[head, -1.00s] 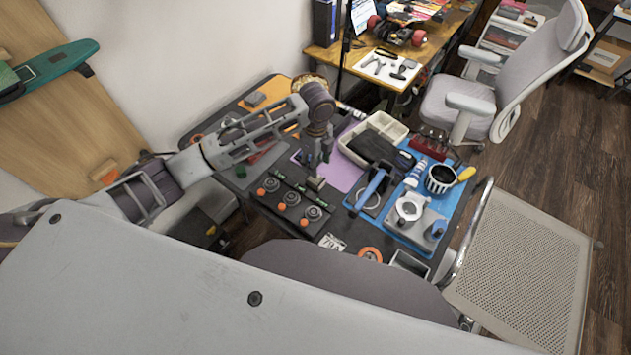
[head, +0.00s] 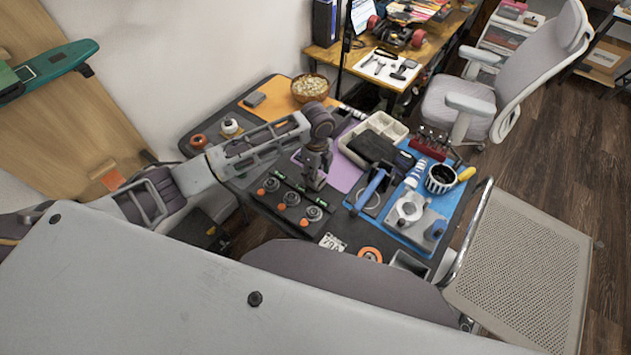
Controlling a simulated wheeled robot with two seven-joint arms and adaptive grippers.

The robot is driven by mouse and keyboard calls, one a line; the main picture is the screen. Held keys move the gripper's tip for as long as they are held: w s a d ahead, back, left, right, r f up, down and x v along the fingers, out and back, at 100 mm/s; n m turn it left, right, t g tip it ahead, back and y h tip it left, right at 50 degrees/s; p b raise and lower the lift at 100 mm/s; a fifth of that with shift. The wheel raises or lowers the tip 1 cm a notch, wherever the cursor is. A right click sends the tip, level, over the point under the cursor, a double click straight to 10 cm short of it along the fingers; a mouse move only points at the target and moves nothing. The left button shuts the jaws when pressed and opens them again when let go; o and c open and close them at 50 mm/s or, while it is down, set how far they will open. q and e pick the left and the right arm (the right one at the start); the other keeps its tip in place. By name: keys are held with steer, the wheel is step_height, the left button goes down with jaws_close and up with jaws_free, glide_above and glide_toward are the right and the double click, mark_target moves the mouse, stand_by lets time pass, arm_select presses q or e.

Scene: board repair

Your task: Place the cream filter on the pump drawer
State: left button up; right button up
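My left gripper (head: 315,184) points down over the near middle of the dark table, beside the row of dark units with round dials and orange knobs (head: 291,198). Its fingers are small and dark here, so I cannot tell whether they are open or shut. A small cream-grey block, perhaps the cream filter, showed just under the gripper earlier; the gripper now covers that spot. I cannot tell which part is the pump drawer; the dial units may belong to it. My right gripper is not in view.
A purple mat (head: 346,172) lies behind the gripper. To the right are a cream divided tray (head: 385,125), a blue mat (head: 452,204) with tools, and a blue-handled tool (head: 371,187). A bowl (head: 310,87) stands on an orange mat (head: 272,101) at the back.

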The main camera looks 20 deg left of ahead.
arm_select(q)
steer(key=shift+w+f, duration=0.1)
steer(key=shift+f, duration=2.15)
steer(key=c, duration=0.9)
steer(key=shift+r, duration=0.1)
steer(key=shift+r, duration=4.95)
steer(key=shift+n, duration=0.4)
